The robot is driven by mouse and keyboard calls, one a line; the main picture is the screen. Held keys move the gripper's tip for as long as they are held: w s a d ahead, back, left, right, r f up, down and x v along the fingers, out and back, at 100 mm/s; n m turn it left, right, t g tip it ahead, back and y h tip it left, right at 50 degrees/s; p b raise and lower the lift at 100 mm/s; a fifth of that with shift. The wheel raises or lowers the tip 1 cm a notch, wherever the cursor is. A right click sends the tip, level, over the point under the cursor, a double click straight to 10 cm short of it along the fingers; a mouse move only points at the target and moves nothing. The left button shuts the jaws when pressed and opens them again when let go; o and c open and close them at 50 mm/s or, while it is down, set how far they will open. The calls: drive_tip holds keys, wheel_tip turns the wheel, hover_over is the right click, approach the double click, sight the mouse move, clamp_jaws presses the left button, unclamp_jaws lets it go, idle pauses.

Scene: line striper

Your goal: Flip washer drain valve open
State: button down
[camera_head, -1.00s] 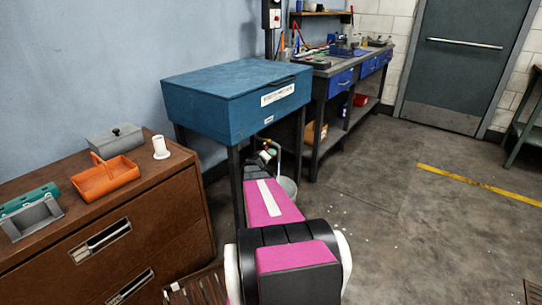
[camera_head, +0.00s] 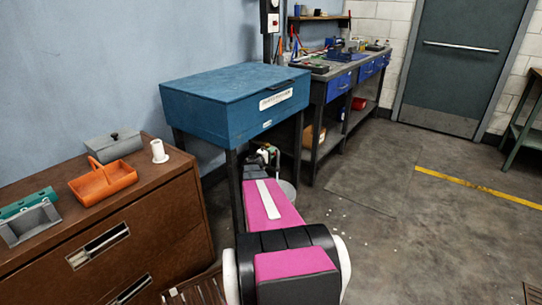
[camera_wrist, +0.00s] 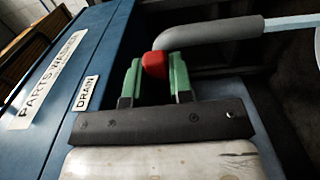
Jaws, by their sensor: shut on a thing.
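The blue parts washer (camera_head: 205,110) stands on dark legs against the wall. Its front labels read "PARTS WASHER" and "DRAIN" (camera_wrist: 86,94) in the wrist view. My gripper (camera_wrist: 155,70) has its green fingers shut on the red end of the drain valve handle (camera_wrist: 154,63), close to the DRAIN label. A grey tube (camera_wrist: 212,33) runs right from behind the red part. In the head view my gripper (camera_head: 266,156) is small, below the washer's front edge, and the valve there is mostly hidden by my arm. A bucket (camera_head: 289,190) shows partly behind my arm.
A brown cabinet (camera_head: 170,215) at left carries an orange basket (camera_head: 103,183), a grey box and a white spool. A workbench with blue drawers (camera_head: 340,84) stands beyond the washer. The floor (camera_head: 400,215) to the right is open.

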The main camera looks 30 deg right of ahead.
idle(0.4)
drive_tip(key=c, duration=1)
unclamp_jaws()
drive_tip(key=shift+a, duration=0.1)
drive_tip(key=v, duration=1)
drive_tip(key=shift+s+a, duration=0.15)
drive_tip(key=shift+a, duration=0.15)
drive_tip(key=shift+s, duration=0.1)
drive_tip(key=s+a+f+m+g+y, duration=0.1)
drive_tip(key=s+a+y, duration=0.4)
drive_tip(key=a, duration=0.6)
drive_tip(key=s+a+m+g+y, duration=0.2)
drive_tip(key=s+a+y, duration=0.4)
drive_tip(key=a, duration=0.6)
drive_tip(key=s+a+f+m+g+y, duration=0.1)
drive_tip(key=s+a+g+y, duration=0.2)
drive_tip(key=s+a+y, duration=0.2)
drive_tip(key=s+a, duration=0.3)
drive_tip(key=a, duration=0.3)
drive_tip(key=shift+s+a+f+g+y, duration=0.2)
drive_tip(key=shift+a+f+g+y, duration=0.1)
drive_tip(key=shift+f+g, duration=0.1)
